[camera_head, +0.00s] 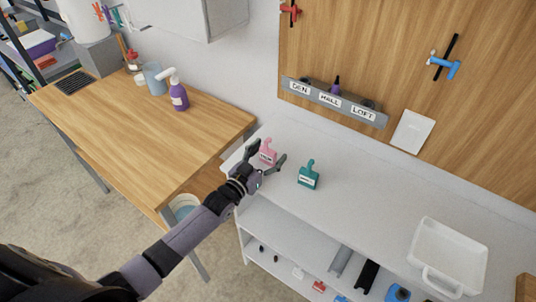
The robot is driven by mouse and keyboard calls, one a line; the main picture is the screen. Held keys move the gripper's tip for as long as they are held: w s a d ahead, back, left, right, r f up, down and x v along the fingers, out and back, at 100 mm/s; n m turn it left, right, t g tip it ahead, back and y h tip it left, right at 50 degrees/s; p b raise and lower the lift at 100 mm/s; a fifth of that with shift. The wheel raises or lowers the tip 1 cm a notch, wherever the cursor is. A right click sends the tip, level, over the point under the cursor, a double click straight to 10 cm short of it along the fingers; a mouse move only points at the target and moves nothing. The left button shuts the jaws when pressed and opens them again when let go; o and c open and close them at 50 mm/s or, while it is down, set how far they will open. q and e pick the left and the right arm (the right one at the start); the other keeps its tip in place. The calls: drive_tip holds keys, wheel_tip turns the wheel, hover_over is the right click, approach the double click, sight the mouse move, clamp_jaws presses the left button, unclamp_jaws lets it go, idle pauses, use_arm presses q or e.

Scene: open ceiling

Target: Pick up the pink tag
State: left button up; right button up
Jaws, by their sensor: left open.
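The pink tag (267,151) stands upright on the white counter (340,190), near its left end. It has a small white label and a knob-like top. My left gripper (267,153) is open, with one finger on each side of the pink tag in the picture. I cannot tell whether the fingers touch it. A teal tag (308,177) of similar shape stands to the right, apart from the gripper. My right gripper is not in view.
A wooden table (150,115) stands at left with a purple spray bottle (178,95). A grey rack (330,100) labelled DEN, HALL and LOFT hangs on the wooden board behind. A white bin (449,255) sits at the counter's right. The counter's middle is clear.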

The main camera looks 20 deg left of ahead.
use_arm(q)
drive_tip(key=shift+s, duration=0.1)
drive_tip(key=shift+c, duration=0.4)
drive_tip(key=shift+c, duration=0.7)
drive_tip(key=c, duration=1.1)
